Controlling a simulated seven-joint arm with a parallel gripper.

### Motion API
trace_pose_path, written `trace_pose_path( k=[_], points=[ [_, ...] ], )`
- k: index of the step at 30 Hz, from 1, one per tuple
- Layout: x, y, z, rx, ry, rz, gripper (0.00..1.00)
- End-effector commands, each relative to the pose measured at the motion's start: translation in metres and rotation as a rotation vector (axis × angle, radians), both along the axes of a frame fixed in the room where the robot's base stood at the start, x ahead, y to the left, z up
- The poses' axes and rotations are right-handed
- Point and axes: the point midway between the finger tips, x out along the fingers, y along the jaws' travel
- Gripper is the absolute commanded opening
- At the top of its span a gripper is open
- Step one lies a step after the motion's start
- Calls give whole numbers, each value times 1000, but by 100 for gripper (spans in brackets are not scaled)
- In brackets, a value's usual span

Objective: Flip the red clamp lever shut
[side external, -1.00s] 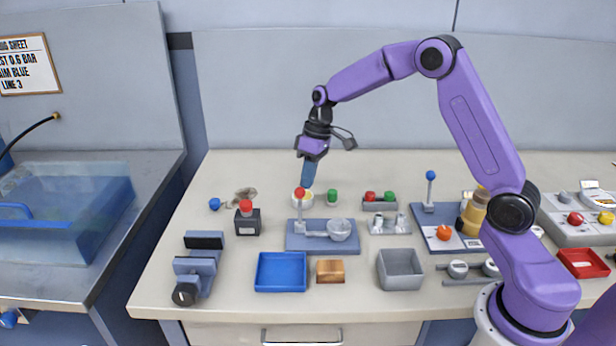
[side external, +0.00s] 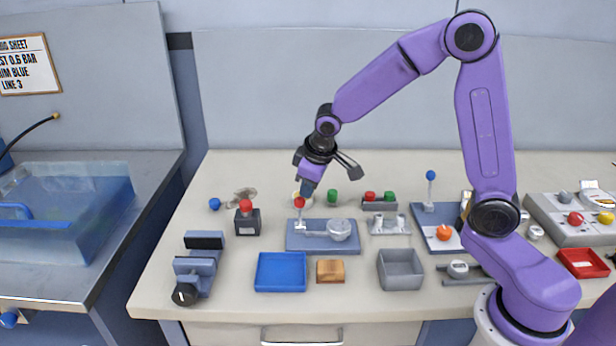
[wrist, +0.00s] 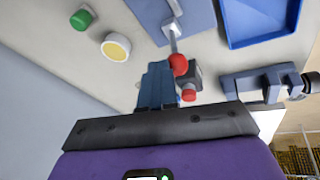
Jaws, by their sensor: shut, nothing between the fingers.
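The clamp lever is a grey stem with a red ball knob (side external: 299,202), standing up from the left end of a blue-grey base plate (side external: 298,246). A grey arm and a round pale cup (side external: 339,229) lie on the plate to its right. My gripper (side external: 306,193) is shut and empty, its fingertips right behind and beside the knob. In the wrist view the shut blue fingers (wrist: 157,72) are close to the knob (wrist: 179,64); I cannot tell if they touch it. The stem runs up to the plate (wrist: 190,22) there.
A dark box with a red button (side external: 245,206) stands left of the plate. A blue tray (side external: 258,287), a wooden block (side external: 330,271) and a grey bin (side external: 381,283) are in front. A yellow-topped white round piece (wrist: 116,47) and a green cap (wrist: 81,19) lie behind.

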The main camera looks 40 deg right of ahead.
Motion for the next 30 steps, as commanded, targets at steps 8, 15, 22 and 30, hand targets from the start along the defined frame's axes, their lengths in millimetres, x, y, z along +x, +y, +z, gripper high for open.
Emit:
trace_pose_path(
  k=[8, 15, 22, 30],
  points=[
    [-11, 10, -3, 0, 3, -1, 0],
    [-10, 9, -3, 1, 3, -3, 0],
    [-5, 4, -6, 1, 4, -4, 0],
    [0, -1, -10, 1, 3, -3, 0]
  ],
)
